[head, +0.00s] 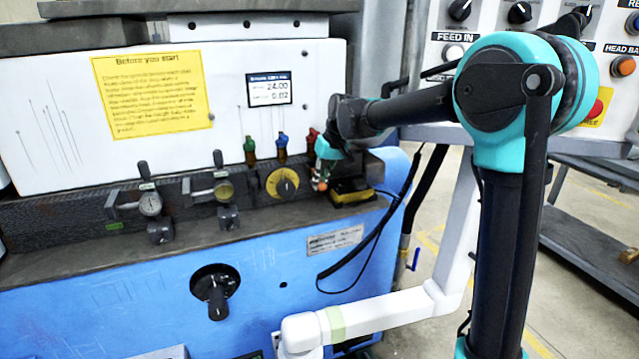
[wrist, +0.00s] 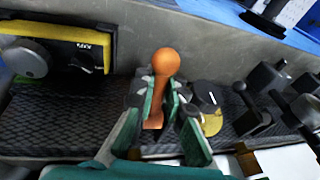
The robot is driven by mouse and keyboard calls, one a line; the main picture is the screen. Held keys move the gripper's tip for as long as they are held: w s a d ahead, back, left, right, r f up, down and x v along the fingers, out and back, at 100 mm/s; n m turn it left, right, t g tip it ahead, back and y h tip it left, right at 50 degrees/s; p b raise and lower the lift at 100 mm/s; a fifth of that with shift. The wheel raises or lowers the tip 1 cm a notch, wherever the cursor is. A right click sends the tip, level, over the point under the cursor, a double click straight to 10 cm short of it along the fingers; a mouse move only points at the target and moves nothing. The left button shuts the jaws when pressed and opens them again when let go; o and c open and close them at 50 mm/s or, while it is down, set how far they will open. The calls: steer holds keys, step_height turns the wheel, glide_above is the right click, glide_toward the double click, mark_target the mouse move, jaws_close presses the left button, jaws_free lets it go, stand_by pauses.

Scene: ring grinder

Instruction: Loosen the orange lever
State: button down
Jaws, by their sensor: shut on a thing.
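The orange lever (wrist: 166,62) stands up in the middle of the wrist view, with a round knob on top and a narrower stem below. My gripper (wrist: 164,103) has its two green-lined fingers on either side of the stem, closed on it. The knob sticks out beyond the fingertips. In the head view, my gripper (head: 326,150) is at the right end of the machine's ledge. A small orange part of the lever (head: 320,185) shows below it; the rest is hidden.
A yellow-and-black device (head: 351,192) sits just right of the lever. A yellow dial (head: 283,183) is close on the left. Green (head: 250,148), blue (head: 282,143) and red (head: 312,135) topped items stand behind. Dial gauges (head: 150,204) are farther left. A dark cable hangs at the right.

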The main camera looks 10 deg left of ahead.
steer(key=shift+w, duration=0.1)
steer(key=c, duration=1.6)
jaws_free()
steer(key=shift+o, duration=0.2)
step_height(320, 180, up, 10)
steer(key=shift+r, duration=0.1)
